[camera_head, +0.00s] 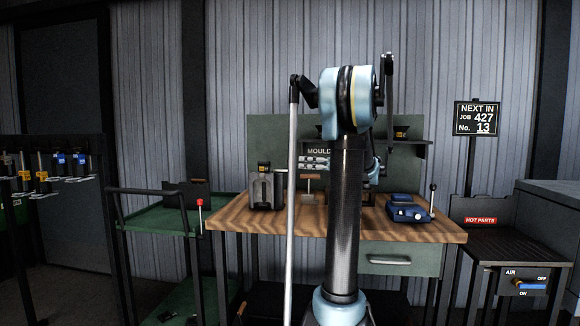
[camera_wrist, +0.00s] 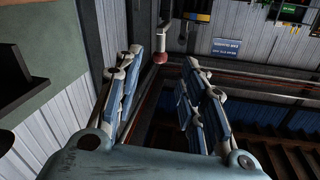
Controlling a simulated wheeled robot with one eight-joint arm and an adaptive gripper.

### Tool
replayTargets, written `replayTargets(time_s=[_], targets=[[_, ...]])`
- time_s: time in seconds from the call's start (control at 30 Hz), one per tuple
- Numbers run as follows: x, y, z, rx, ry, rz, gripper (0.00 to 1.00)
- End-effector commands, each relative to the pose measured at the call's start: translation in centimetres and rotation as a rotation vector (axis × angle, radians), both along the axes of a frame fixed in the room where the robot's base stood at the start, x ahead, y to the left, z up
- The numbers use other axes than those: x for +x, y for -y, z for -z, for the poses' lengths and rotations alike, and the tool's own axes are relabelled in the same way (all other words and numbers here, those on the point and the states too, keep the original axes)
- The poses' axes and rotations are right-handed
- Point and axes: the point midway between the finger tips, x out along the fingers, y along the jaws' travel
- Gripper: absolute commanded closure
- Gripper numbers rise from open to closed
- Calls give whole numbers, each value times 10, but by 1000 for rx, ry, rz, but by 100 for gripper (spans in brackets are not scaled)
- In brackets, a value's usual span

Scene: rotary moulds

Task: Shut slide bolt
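I cannot make out a slide bolt for certain in either view. My gripper (camera_wrist: 166,68) shows in the wrist view with its two blue-and-white fingers spread apart and nothing between them. Past the fingertips are a wall, a red pipe and a dark area, all at a distance. In the head view my arm stands upright in front of the workbench (camera_head: 265,226) and hides its middle. My gripper cannot be clearly made out there.
On the bench are a grey mould block (camera_head: 266,192) at left and a blue device (camera_head: 408,211) at right. A green cart (camera_head: 160,218) stands left. A black hot-parts rack (camera_head: 500,238) with an air switch panel (camera_head: 522,282) stands right.

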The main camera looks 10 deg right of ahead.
Motion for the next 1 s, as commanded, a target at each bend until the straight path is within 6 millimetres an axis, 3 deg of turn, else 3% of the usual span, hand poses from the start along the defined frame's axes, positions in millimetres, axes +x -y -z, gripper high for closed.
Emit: replayTargets(time_s=[0.4, 0.9, 1.0], targets=[[31, -56, 0, -1, 0, -2, 63], [38, -68, 0, 0, 0, 0, 63], [38, -68, 0, 0, 0, 0, 83]])
